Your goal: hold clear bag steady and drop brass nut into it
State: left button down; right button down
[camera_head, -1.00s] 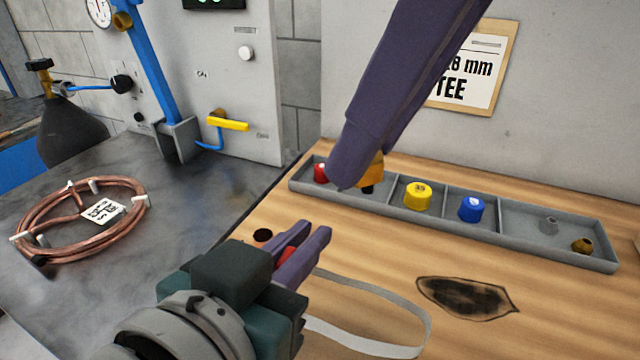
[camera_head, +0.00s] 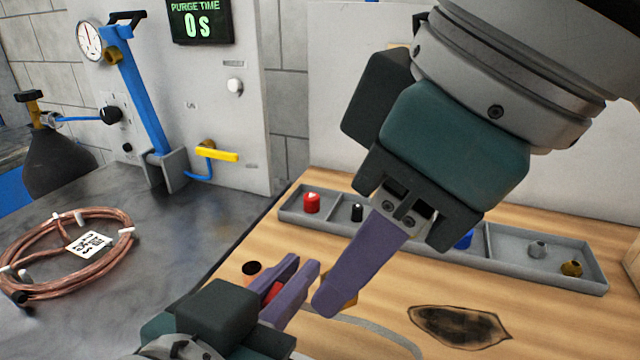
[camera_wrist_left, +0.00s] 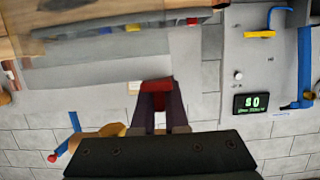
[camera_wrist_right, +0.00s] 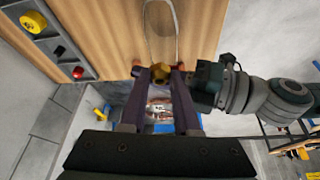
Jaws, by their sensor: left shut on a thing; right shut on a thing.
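My left gripper (camera_head: 303,263) comes in from the lower left, shut on a red piece (camera_head: 273,291), which also shows between its fingers in the left wrist view (camera_wrist_left: 157,86). The clear bag shows as a pale grey outline (camera_head: 378,333) on the wooden table beside that gripper; its mouth is hard to make out, and the right wrist view shows a pale loop (camera_wrist_right: 177,22). My right gripper (camera_head: 338,303) comes from the upper right, fingers pointing down, shut on the brass nut (camera_wrist_right: 160,72). The nut is mostly hidden by a finger in the head view (camera_head: 351,301).
A grey divided tray (camera_head: 515,262) at the back holds a red cap (camera_head: 311,202), a black piece (camera_head: 357,212), a blue cap (camera_head: 464,241) and small fittings. A copper cup-like end (camera_head: 252,268) is beside my left gripper. A copper coil (camera_head: 60,250) lies left. A scorch mark (camera_head: 460,325) is at right.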

pick_arm(q)
jog(key=shift+f, duration=0.25)
pick_arm(e)
jog(key=shift+f, duration=1.05)
jog(key=c, duration=0.6)
grip_release()
jog(key=shift+o, duration=0.2)
jog(key=v, duration=1.2)
jog(key=shift+w+r, duration=0.1)
pick_arm(q)
jog(key=c, duration=0.9)
grip_release()
jog(key=shift+o, duration=0.2)
jog(key=shift+s, duration=0.15)
